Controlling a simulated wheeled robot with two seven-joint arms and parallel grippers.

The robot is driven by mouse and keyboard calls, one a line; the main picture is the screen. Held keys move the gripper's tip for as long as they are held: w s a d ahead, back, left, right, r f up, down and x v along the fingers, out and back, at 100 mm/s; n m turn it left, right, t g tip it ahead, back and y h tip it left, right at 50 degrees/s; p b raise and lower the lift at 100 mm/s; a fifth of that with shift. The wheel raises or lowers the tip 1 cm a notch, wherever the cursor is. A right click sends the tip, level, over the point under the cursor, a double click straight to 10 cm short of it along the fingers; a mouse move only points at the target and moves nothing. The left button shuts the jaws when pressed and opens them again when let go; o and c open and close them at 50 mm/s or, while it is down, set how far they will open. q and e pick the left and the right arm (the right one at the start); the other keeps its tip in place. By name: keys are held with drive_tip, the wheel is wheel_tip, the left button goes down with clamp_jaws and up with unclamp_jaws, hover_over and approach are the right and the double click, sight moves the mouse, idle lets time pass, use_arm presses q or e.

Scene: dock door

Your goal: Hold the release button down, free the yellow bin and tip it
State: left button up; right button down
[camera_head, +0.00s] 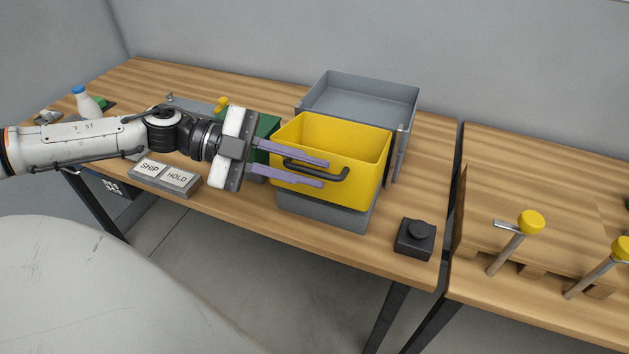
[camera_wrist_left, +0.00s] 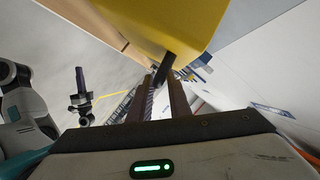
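The yellow bin (camera_head: 350,150) stands upright and empty on a grey base (camera_head: 330,208) on the wooden table. It has a dark handle (camera_head: 335,175) on its front, which shows in the left wrist view (camera_wrist_left: 164,70). My left gripper (camera_head: 326,174) is at the handle. Its two purple fingers are apart, one above and one below the handle bar, and not closed on it. In the left wrist view the bar shows between the fingertips (camera_wrist_left: 160,88). A black box with a round button (camera_head: 415,237) stands right of the bin near the table's front edge.
A grey open tray (camera_head: 360,92) stands behind the bin. A green container (camera_head: 266,128) is partly hidden behind my gripper. A second table with yellow-topped hammers (camera_head: 530,222) is at right.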

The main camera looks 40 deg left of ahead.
use_arm(q)
drive_tip(key=shift+w+d+f+b, duration=0.2)
drive_tip(key=shift+w+d+b, duration=0.15)
drive_tip(key=shift+d, duration=0.2)
drive_tip(key=shift+c, duration=0.3)
clamp_jaws()
drive_tip(key=shift+r, duration=0.15)
